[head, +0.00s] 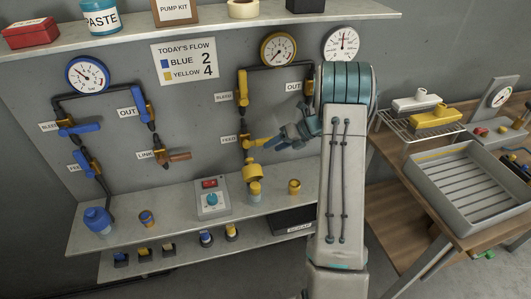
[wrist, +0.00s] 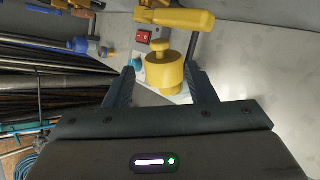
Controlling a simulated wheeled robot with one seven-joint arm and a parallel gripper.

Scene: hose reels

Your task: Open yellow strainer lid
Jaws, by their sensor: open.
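The yellow strainer (head: 253,173) hangs at the lower end of the yellow pipe line on the wall, below the FEED valve with its yellow handle (head: 262,141). In the wrist view the strainer (wrist: 166,75) is a yellow cylinder with a round knob (wrist: 160,46) on it. My gripper (head: 284,136) is to the right of the yellow line in the head view. In the wrist view my gripper (wrist: 162,82) is open and empty, with the strainer seen between its fingers. I cannot tell how far the strainer is from them. The lid looks closed.
The yellow valve handle (wrist: 185,18) passes close to the strainer in the wrist view. A control box (head: 212,200) with a red switch stands on the shelf (head: 170,215), near small yellow-topped fittings (head: 294,187). A blue strainer (head: 97,219) is at left. A grey tray (head: 450,211) is at right.

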